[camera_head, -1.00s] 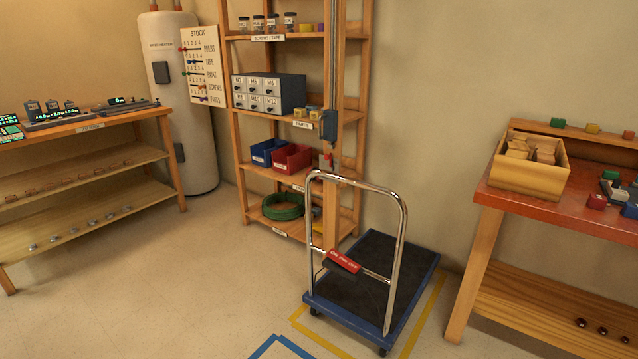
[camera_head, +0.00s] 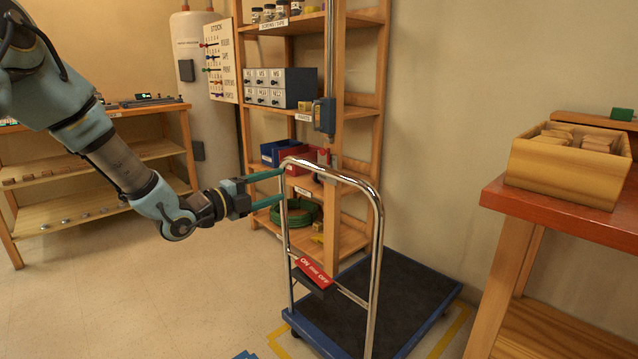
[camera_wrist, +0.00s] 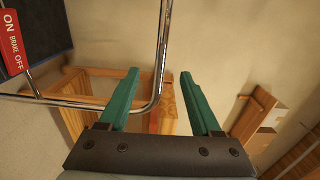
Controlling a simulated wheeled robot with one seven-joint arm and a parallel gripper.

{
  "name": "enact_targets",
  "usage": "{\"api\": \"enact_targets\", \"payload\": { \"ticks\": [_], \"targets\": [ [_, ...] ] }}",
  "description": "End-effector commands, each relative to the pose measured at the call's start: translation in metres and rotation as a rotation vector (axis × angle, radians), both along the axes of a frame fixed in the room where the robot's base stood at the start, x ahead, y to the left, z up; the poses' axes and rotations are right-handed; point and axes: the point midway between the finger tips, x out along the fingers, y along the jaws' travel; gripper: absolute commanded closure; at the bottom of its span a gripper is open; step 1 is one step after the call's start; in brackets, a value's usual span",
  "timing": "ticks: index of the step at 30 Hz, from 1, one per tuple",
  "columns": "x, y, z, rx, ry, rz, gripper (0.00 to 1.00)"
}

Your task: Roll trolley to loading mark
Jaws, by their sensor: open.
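The trolley has a blue-edged black deck (camera_head: 400,295) and an upright chrome handle (camera_head: 376,235). A red brake plate reading ON BRAKE OFF (camera_head: 314,272) sits low on the handle; it also shows in the wrist view (camera_wrist: 12,42). My gripper (camera_head: 281,187) is open at the handle's upper left corner, with its green fingers pointing right. In the wrist view the handle's bend (camera_wrist: 153,102) shows between the fingers, nearer the left one; I cannot tell whether they touch. Yellow floor tape (camera_head: 448,335) runs beside the trolley. A blue floor mark (camera_head: 245,355) is cut off at the bottom edge.
A wooden shelf rack (camera_head: 365,125) with a post and blue switch box (camera_head: 324,116) stands close behind the trolley. A red-topped bench (camera_head: 560,214) with a wooden box (camera_head: 560,178) is at right. Another bench (camera_head: 150,152) is at left. Floor at lower left is clear.

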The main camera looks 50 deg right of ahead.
Motion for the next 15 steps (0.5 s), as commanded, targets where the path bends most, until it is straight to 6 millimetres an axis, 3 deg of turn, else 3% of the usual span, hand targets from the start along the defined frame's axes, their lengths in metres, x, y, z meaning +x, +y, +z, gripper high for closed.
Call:
{"api": "enact_targets", "payload": {
  "ticks": [5,13,15],
  "targets": [
    [-0.005,-0.023,0.004,-0.015,-0.010,-0.012,0.35],
    [-0.008,-0.084,0.003,-0.011,-0.006,-0.010,0.35],
    [-0.009,-0.101,-0.004,-0.013,-0.013,-0.011,0.35]
  ]
}}
